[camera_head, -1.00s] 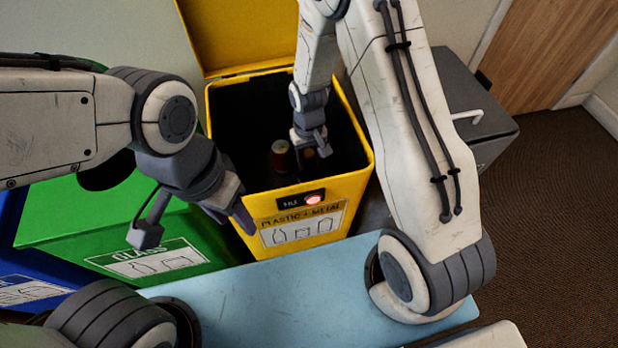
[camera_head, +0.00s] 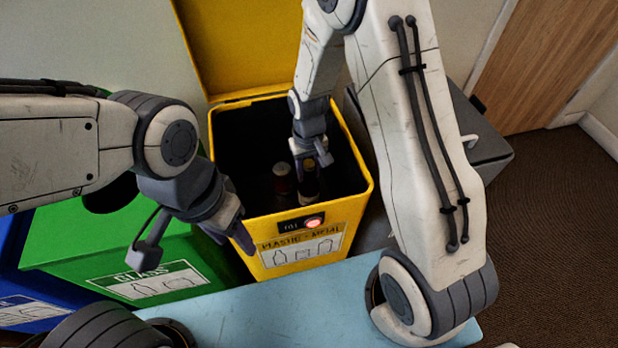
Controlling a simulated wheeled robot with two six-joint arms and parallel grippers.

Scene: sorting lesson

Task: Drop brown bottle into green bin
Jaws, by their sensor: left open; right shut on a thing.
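The bottle's lower end is lost in the dark interior. The green bin (camera_head: 205,262), labelled GLASS, stands left of the yellow one and has a round dark hole in its top, partly covered by my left arm. My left gripper (camera_head: 196,245) is open and empty in front of the green and yellow bins.
Another item with a reddish top (camera_head: 282,172) stands in the yellow bin, left of the bottle. A blue bin (camera_head: 32,312) is at far left, a grey bin (camera_head: 490,150) at right. A light blue surface (camera_head: 270,305) lies in front.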

